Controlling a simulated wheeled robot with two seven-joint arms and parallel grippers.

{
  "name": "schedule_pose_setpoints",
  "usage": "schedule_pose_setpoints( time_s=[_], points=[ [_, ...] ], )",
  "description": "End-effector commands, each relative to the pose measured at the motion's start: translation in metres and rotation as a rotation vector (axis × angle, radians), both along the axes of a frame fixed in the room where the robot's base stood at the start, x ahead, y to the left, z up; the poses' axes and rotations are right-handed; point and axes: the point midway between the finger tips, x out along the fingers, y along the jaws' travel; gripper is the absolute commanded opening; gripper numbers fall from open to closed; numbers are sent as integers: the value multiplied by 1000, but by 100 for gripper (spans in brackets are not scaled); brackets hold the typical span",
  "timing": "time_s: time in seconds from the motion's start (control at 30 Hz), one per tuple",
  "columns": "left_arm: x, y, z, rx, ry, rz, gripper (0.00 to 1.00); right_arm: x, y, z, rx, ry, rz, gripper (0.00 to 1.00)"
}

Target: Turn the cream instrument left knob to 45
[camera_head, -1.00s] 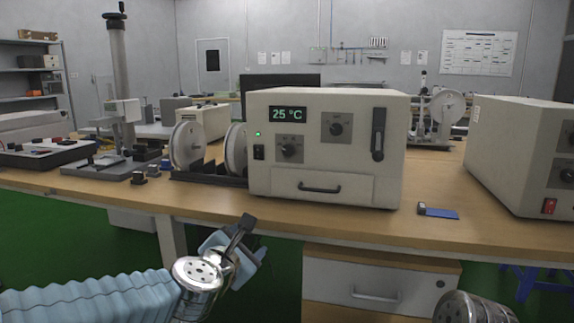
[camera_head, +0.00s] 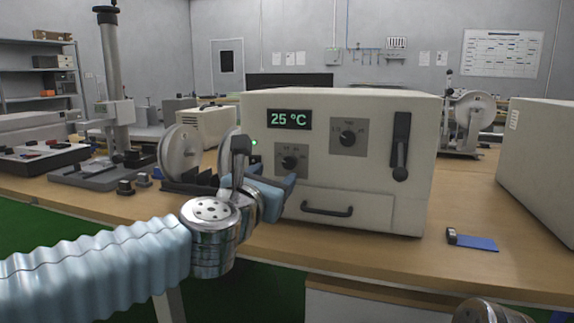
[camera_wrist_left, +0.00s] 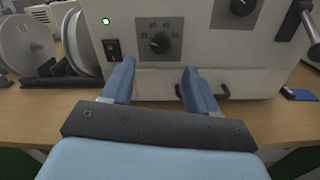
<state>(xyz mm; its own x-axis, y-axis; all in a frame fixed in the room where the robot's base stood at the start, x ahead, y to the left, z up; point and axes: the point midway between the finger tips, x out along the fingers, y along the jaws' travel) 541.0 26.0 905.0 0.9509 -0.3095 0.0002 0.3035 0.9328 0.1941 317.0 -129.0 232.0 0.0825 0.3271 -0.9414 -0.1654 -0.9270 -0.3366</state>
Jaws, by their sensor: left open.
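The cream instrument (camera_head: 365,205) stands on the wooden table, with a display reading 25 °C (camera_head: 290,120). Its left knob (camera_head: 289,162) is a small dark knob on a grey plate, low on the front. The left knob also shows in the left wrist view (camera_wrist_left: 160,44), just beyond the fingertips. My left gripper (camera_head: 287,190) is in front of the instrument's lower left, just below the left knob. In the left wrist view my left gripper (camera_wrist_left: 158,80) is open and empty, with the knob between and beyond its fingers. My right gripper's fingers are not in view.
A second knob (camera_head: 348,138) and a dark lever (camera_head: 400,150) are on the instrument's front. A drawer handle (camera_head: 327,209) is below the left knob. Grey wheels (camera_head: 180,152) stand at the left. A blue item (camera_head: 475,243) lies at the right.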

Motion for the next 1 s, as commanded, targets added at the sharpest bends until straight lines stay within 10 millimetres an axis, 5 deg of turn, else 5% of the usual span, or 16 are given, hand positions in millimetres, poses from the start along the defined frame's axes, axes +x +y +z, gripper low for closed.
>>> schedule_pose_setpoints(
  time_s=[0.33,0.77,1.0],
  points=[
    [67,-22,0,1,2,-1,59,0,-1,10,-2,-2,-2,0],
    [81,-26,0,2,-1,0,59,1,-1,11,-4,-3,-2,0],
    [81,-26,0,1,0,0,27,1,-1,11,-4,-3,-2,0]
  ],
)
